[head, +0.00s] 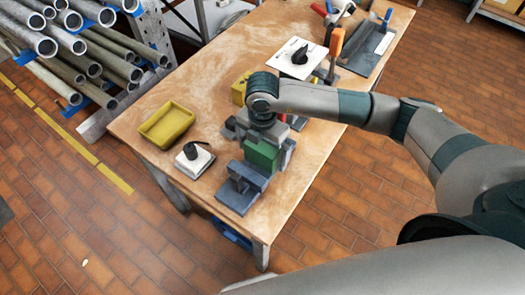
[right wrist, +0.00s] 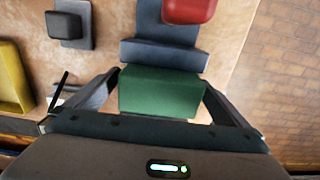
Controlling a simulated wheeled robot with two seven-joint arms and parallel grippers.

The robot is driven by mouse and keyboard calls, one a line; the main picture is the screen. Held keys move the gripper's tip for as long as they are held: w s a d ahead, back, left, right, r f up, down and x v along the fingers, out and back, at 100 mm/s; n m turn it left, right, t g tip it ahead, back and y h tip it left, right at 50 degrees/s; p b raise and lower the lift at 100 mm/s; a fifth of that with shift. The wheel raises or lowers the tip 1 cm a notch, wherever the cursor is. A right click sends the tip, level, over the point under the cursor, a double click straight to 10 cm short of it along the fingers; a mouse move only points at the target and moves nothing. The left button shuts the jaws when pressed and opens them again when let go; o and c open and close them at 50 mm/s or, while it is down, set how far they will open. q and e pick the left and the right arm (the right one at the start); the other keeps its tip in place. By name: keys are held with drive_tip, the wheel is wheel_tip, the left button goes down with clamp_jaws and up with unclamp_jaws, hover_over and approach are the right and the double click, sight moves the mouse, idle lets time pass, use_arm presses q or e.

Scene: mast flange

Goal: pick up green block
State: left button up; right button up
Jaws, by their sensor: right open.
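The green block (head: 262,155) sits near the front of the wooden table, against grey fixture parts. In the right wrist view the green block (right wrist: 160,92) fills the space between my right gripper's two fingers, next to a grey fixture (right wrist: 165,54). My right gripper (head: 260,130) reaches down over the block from above; it also shows in the right wrist view (right wrist: 160,84). It is open, with one finger on each side of the block. Whether the fingers touch the block I cannot tell. My left gripper is not in view.
A grey stepped fixture (head: 240,188) stands at the table's front corner. A white box with a black lever (head: 194,159) and a yellow tray (head: 166,125) lie to the left. A red part (right wrist: 188,10) is close beyond the grey fixture. A pipe rack (head: 95,50) stands left of the table.

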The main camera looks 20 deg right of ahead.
drive_tip(key=shift+c, duration=0.3)
drive_tip(key=c, duration=1.5)
drive_tip(key=shift+o, duration=0.2)
drive_tip(key=shift+r, duration=0.2)
drive_tip(key=shift+r+p, duration=0.5)
drive_tip(key=shift+r, duration=0.05)
wheel_tip(320, 180, up, 6)
drive_tip(key=p, duration=0.3)
drive_tip(key=shift+f, duration=0.2)
drive_tip(key=s+d, duration=1.1)
drive_tip(key=s, duration=0.3)
drive_tip(key=shift+s, duration=0.1)
